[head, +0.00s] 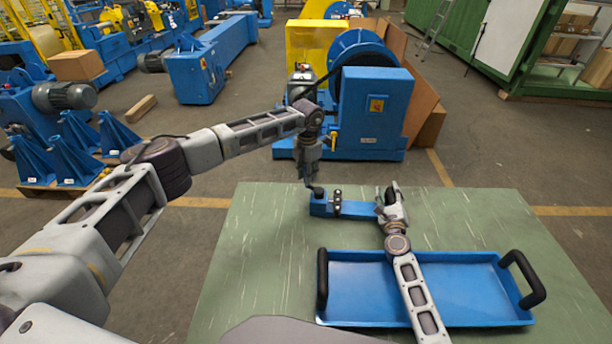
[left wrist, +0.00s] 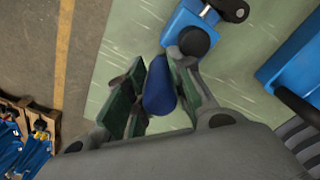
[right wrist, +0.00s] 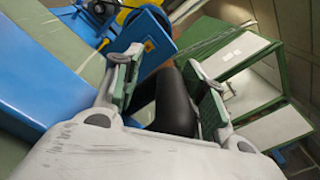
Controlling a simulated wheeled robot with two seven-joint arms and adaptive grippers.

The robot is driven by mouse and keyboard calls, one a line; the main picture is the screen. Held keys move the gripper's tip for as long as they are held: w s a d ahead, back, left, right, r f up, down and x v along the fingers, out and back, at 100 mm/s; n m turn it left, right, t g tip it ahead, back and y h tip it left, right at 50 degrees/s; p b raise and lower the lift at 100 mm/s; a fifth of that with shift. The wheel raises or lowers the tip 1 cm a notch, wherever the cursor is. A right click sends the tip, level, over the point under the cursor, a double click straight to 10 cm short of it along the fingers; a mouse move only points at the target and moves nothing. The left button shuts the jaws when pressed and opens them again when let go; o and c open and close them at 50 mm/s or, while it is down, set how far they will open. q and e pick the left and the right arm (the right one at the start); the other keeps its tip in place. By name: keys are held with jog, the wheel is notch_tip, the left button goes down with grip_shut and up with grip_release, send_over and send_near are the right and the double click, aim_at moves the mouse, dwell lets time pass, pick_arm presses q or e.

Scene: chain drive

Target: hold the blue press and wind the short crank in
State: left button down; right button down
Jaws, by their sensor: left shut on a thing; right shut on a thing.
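The blue press (head: 352,209) is a long blue body on the green table, with dark round fittings on top. Its blue body also shows in the left wrist view (left wrist: 183,19). My left gripper (head: 310,178) comes down over its left end. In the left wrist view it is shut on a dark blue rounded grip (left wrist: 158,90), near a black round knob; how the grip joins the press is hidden. My right gripper (head: 388,205) is at the press's right end. It is shut on the crank's black grip (right wrist: 172,105); the crank arm is mostly hidden.
A blue tray (head: 455,283) with black handles lies in front of the press, under my right arm. The green table (head: 255,240) is clear on the left and at the back right. A large blue machine (head: 371,105) stands on the floor beyond the table.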

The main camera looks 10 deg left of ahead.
pick_arm(q)
jog(key=w+d+m, duration=0.3)
jog(key=d+m, duration=0.4)
jog(key=m, duration=1.2)
jog(key=s+d+m, duration=0.2)
jog(key=s+m, duration=0.4)
jog(key=m, duration=1.1)
jog(key=shift+s+r, duration=0.15)
jog(key=shift+s, duration=0.25)
jog(key=shift+a, duration=0.1)
dwell(0.5)
jog(key=c, duration=1.3)
grip_release()
jog(key=shift+a, duration=0.1)
jog(key=shift+o, duration=0.5)
